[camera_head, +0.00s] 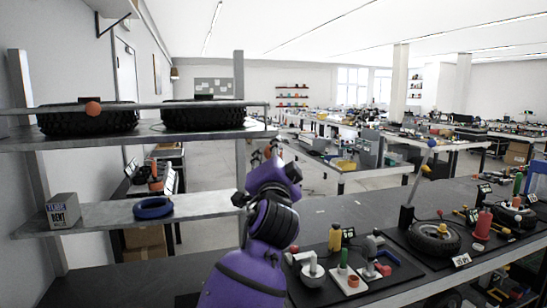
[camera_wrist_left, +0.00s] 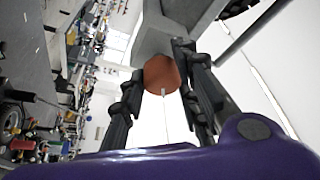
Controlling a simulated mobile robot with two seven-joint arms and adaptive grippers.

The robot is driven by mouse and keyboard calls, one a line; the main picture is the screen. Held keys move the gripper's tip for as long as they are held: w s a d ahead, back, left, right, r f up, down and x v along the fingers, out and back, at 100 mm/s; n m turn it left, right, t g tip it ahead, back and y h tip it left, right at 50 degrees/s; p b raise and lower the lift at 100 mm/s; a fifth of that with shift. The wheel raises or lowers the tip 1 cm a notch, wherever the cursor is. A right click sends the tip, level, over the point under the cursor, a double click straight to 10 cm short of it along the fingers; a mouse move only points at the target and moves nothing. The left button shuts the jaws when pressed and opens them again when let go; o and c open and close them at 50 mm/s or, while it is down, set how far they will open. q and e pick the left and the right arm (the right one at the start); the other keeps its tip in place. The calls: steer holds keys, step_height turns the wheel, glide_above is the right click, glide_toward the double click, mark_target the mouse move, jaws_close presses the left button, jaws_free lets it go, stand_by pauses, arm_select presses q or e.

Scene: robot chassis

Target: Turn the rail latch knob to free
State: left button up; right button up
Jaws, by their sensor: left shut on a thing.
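My left gripper (camera_head: 264,157) is raised at the right end of the upper shelf. In the left wrist view the gripper (camera_wrist_left: 158,68) has its two fingers on either side of an orange-brown knob (camera_wrist_left: 161,76) and is shut on it. A short pale mark shows at the knob's lower edge. The knob sits against a grey block (camera_wrist_left: 160,38). In the head view the held knob is mostly hidden by my purple arm. Another orange knob (camera_head: 93,109) sits on the rail (camera_head: 215,104) at the left. My right gripper is not in view.
Two black tires (camera_head: 88,119) lie behind the rail on the upper shelf (camera_head: 150,139). A dark bench with tools and fixtures stands at the right.

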arm_select(q)
steer(key=m+g, duration=0.1)
steer(key=m, duration=0.2)
steer(key=m+g+h, duration=0.1)
steer(key=m, duration=0.2)
steer(key=shift+f, duration=0.25)
stand_by(0.4)
steer(key=o, duration=1.1)
steer(key=shift+c, duration=0.2)
steer(key=shift+d, duration=0.1)
steer(key=shift+s+r, duration=0.1)
steer(key=shift+r, duration=0.1)
steer(key=s, duration=1.1)
steer(key=shift+s+a+f, duration=0.4)
steer(key=shift+a+f, duration=0.05)
